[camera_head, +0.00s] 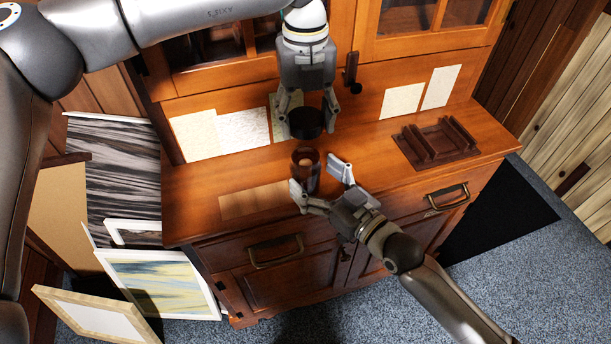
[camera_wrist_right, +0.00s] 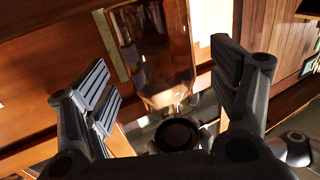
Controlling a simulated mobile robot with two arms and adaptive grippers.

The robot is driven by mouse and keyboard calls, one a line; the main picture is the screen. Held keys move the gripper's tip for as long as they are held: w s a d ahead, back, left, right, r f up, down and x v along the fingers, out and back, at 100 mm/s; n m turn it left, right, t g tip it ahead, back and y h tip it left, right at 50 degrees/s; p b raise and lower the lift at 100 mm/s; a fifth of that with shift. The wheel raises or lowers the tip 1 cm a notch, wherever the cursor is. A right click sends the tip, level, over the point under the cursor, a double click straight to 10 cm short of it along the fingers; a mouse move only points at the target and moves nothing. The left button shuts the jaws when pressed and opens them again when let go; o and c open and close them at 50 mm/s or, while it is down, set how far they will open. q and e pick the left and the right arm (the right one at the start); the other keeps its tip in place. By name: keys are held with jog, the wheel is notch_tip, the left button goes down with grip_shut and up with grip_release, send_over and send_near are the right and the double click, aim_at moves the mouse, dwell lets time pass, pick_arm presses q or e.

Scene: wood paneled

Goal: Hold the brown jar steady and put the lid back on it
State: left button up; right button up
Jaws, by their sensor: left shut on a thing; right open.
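The brown jar (camera_head: 306,172) stands upright and open-topped on the wooden counter, near its front edge. It looks see-through in the right wrist view (camera_wrist_right: 155,55), between and beyond the fingers. My left gripper (camera_head: 307,106) points down and is shut on the dark round lid (camera_head: 306,124), held above and slightly behind the jar, apart from it. My right gripper (camera_head: 320,181) reaches in from the front, open, with one finger toward each side of the jar. Whether either finger touches the jar cannot be told. In the right wrist view its fingers (camera_wrist_right: 163,88) are wide apart.
A dark wooden rack (camera_head: 436,143) stands on the counter (camera_head: 375,150) at the right. A flat wooden board (camera_head: 250,201) lies left of the jar. Pale sheets (camera_head: 243,131) lean at the back. Framed pictures (camera_head: 160,285) stand at the lower left. Counter between jar and rack is clear.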

jog(key=shift+x, duration=1.65)
jog(key=c, duration=1.6)
pick_arm(q)
jog(key=shift+f, duration=2.5)
pick_arm(e)
jog(key=shift+o, duration=0.2)
